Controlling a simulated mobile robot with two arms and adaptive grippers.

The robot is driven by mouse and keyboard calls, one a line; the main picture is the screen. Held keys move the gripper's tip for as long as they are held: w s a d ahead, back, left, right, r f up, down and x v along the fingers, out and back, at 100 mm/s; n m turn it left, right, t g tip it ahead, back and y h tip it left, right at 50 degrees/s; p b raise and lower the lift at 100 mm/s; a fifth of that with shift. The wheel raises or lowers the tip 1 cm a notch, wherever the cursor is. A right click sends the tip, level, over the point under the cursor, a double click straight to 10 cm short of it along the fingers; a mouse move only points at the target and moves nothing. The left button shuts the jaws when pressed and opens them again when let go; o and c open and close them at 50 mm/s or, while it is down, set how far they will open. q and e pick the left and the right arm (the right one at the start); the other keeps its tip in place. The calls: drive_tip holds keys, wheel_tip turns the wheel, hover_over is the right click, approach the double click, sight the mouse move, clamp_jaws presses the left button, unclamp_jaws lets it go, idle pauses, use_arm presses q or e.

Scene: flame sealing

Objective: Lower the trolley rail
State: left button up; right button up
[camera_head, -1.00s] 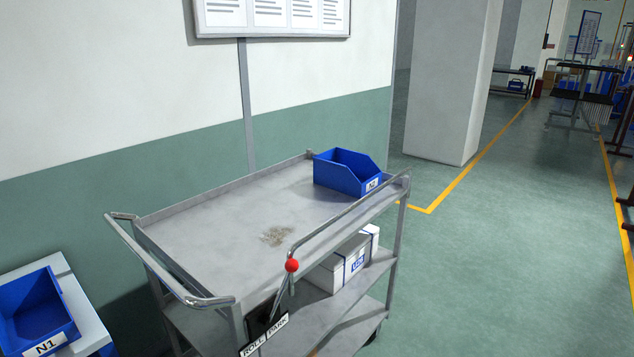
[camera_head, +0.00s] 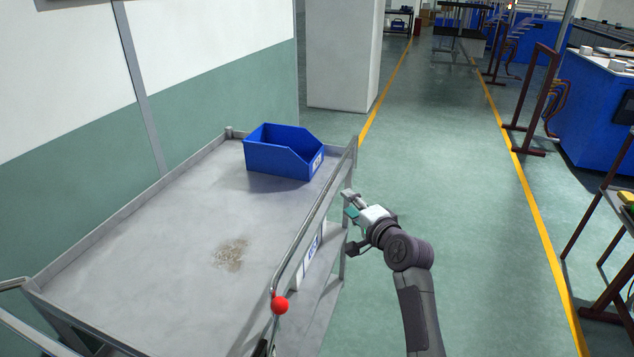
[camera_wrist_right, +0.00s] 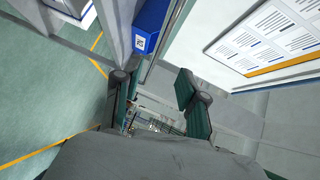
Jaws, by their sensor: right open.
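The grey metal trolley (camera_head: 165,255) stands at the left in the head view. Its rail (camera_head: 320,205) is a raised metal tube along the right long side, above the tray's edge. A lever with a red ball knob (camera_head: 280,305) is at the rail's near end. My right gripper (camera_head: 352,222) is open and empty, just right of the rail near its far end. I cannot tell whether it touches the rail. In the right wrist view my gripper's two fingers (camera_wrist_right: 155,95) are spread apart. My left gripper is not in view.
A blue bin (camera_head: 280,152) sits on the tray's far end and also shows in the right wrist view (camera_wrist_right: 148,22). A labelled white box (camera_head: 312,250) is on the shelf below. A pillar (camera_head: 342,55) stands beyond. The floor to the right (camera_head: 450,200) is clear.

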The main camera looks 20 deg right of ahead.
sight(328, 183)
drive_tip(key=x, duration=1.2)
drive_tip(key=shift+w+a+f, duration=0.1)
clamp_jaws()
